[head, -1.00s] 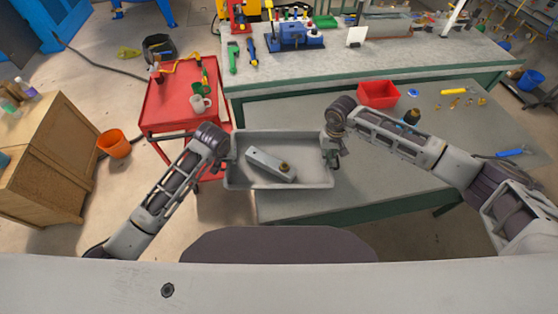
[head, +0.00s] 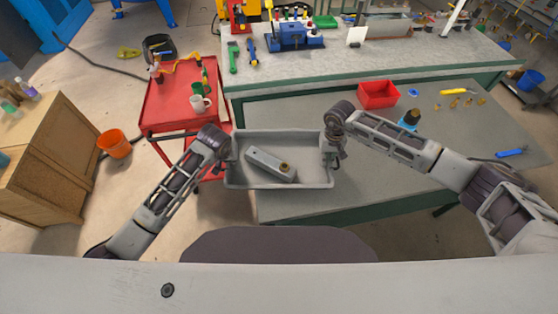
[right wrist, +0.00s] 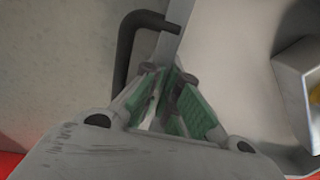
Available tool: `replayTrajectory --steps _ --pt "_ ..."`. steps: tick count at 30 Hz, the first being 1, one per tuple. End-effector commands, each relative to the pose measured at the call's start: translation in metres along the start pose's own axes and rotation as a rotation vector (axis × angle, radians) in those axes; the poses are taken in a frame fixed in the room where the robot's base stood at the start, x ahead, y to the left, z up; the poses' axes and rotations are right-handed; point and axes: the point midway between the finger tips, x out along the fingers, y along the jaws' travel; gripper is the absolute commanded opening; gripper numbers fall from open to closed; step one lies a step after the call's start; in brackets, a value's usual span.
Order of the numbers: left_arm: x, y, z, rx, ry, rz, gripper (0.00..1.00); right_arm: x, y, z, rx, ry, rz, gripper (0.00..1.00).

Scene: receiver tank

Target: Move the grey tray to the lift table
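The grey tray (head: 280,184) is a shallow rectangular box in the middle of the head view, with a grey block-shaped part (head: 270,164) in it. It looks level and overlaps the left end of the low bench in the picture. My left gripper (head: 224,160) is at its left end and looks shut on it, though its fingertips are small. My right gripper (head: 331,153) is at its right end; in the right wrist view its green-padded fingers (right wrist: 168,85) close at the tray's rim, beside a dark bent handle (right wrist: 130,45). I cannot tell which surface is the lift table.
A red cart (head: 180,100) with mugs stands left of the tray. The low grey bench (head: 300,205) holds a red bin (head: 378,94), a dark-topped bottle (head: 409,119) and small tools. An orange bucket (head: 115,143) and a wooden cabinet (head: 50,140) stand farther left.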

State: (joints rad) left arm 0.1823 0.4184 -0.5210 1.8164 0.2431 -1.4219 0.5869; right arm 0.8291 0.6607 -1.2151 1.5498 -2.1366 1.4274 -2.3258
Motion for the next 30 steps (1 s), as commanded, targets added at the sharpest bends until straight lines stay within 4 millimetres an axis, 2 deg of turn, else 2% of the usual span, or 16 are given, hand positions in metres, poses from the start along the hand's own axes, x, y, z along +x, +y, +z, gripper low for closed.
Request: replayTrajectory --steps 14,30 --pt "-0.004 0.000 -0.003 -0.001 0.004 0.000 0.00 -0.005 0.000 -0.001 0.000 0.002 -0.001 0.00" --pt "-0.020 0.000 -0.009 -0.001 0.004 0.000 0.00 -0.021 0.000 -0.001 0.001 0.002 -0.001 0.00"
